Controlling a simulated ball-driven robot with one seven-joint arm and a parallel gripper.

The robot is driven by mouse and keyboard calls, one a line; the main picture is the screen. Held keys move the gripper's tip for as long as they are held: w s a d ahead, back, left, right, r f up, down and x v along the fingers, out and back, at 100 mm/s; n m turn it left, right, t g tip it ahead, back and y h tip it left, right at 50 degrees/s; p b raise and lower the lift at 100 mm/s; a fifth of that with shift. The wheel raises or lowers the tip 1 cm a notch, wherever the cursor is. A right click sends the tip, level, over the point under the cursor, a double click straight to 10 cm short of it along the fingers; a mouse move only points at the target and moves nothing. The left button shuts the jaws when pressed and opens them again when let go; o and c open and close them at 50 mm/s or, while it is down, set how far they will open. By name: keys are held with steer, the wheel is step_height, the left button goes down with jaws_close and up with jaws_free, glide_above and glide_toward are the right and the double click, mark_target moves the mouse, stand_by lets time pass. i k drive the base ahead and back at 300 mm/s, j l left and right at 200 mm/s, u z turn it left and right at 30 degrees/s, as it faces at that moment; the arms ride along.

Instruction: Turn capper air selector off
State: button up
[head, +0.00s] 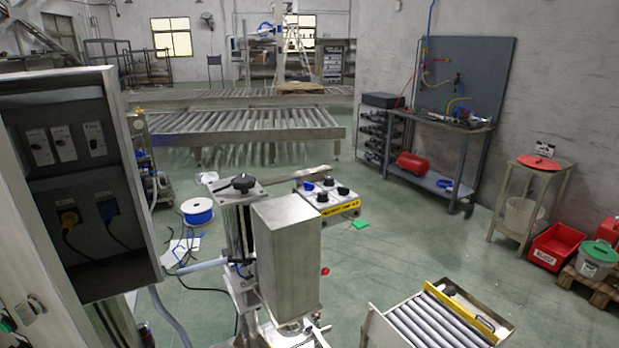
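A small grey control box (329,197) with black knobs, blue parts and a yellow label strip is at the middle of the view, behind a steel machine. The label is too small to read, and I cannot tell which knob is the capper air selector or how it is set. The steel machine, which looks like the capper, has a tall metal housing (287,255) and a black star knob (243,183) on top. The housing stands close to the control box in the picture. My gripper does not show in this view.
An open electrical cabinet (72,190) with switches and plugs stands close on the left. A short roller conveyor (430,318) is at the lower right. A blue cable reel (197,211) and loose cables lie on the floor. Open green floor (430,240) is to the right.

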mark_target(308, 187)
steer(key=i+l+z, duration=0.25)
steer(key=l+z, duration=0.15)
steer(key=i+l+z, duration=0.6)
steer(key=z, duration=0.25)
steer(key=i+z, duration=0.4)
steer(key=i+l+z, duration=0.1)
steer(key=i+z, duration=0.15)
steer(key=i, duration=0.95)
steer(key=i+u, duration=0.1)
steer(key=i, duration=0.85)
steer(key=i+l+u, duration=0.1)
steer(key=i, duration=0.8)
steer(key=i+j+u, duration=0.1)
steer(key=i+u, duration=0.85)
steer(key=i+l+u, duration=0.2)
steer(key=i+u, duration=0.25)
steer(key=i+j+u, duration=0.25)
steer(key=i+u, duration=1.2)
steer(key=i, duration=0.4)
steer(key=i+l+u, duration=0.1)
steer(key=i+u, duration=0.15)
steer(key=i, duration=0.35)
steer(key=i+l+u, duration=0.2)
steer(key=i, duration=0.4)
steer(key=i+j+u, duration=0.15)
steer(key=u, duration=0.25)
steer(key=i+u, duration=0.75)
steer(key=i+l+u, duration=0.1)
steer(key=i+u, duration=0.15)
steer(key=u, duration=0.15)
